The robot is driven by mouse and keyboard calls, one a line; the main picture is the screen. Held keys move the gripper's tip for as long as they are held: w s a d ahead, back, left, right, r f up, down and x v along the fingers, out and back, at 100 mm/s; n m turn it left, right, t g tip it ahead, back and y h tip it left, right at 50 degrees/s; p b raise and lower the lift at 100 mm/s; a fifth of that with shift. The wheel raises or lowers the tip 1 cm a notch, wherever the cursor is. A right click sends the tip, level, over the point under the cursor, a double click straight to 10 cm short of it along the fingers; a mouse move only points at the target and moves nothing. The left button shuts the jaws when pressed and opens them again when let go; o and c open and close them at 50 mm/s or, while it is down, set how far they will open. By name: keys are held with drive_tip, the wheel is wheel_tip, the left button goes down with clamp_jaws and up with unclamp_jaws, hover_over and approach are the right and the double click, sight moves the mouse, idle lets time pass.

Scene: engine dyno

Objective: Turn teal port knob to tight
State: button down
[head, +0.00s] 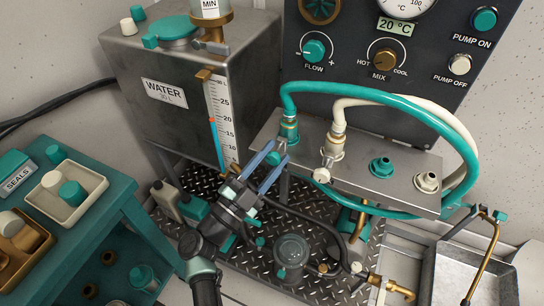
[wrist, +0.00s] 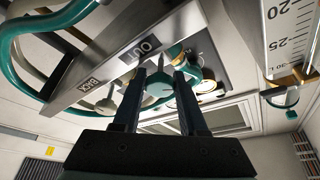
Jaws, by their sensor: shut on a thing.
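The teal port knob (wrist: 160,91) sits between the two fingers of my gripper (wrist: 160,76) in the wrist view, with a finger on either side. In the head view the knob (head: 281,159) shows under the teal hose fitting at the left end of the metal port shelf (head: 300,158). My gripper (head: 270,162) reaches up to it from below and is shut on it. The fingers hide part of the knob. I cannot tell from its look how tight it is.
A white port with a pale knob (head: 322,175) is just to the right. Teal (head: 400,95) and white hoses arch above the shelf. The water tank (head: 190,90) and its level scale (head: 219,120) stand close on the left. A teal cart (head: 85,225) is at lower left.

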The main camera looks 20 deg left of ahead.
drive_tip(key=shift+c, duration=2.3)
unclamp_jaws()
drive_tip(key=shift+f, duration=0.1)
drive_tip(key=shift+d, duration=0.2)
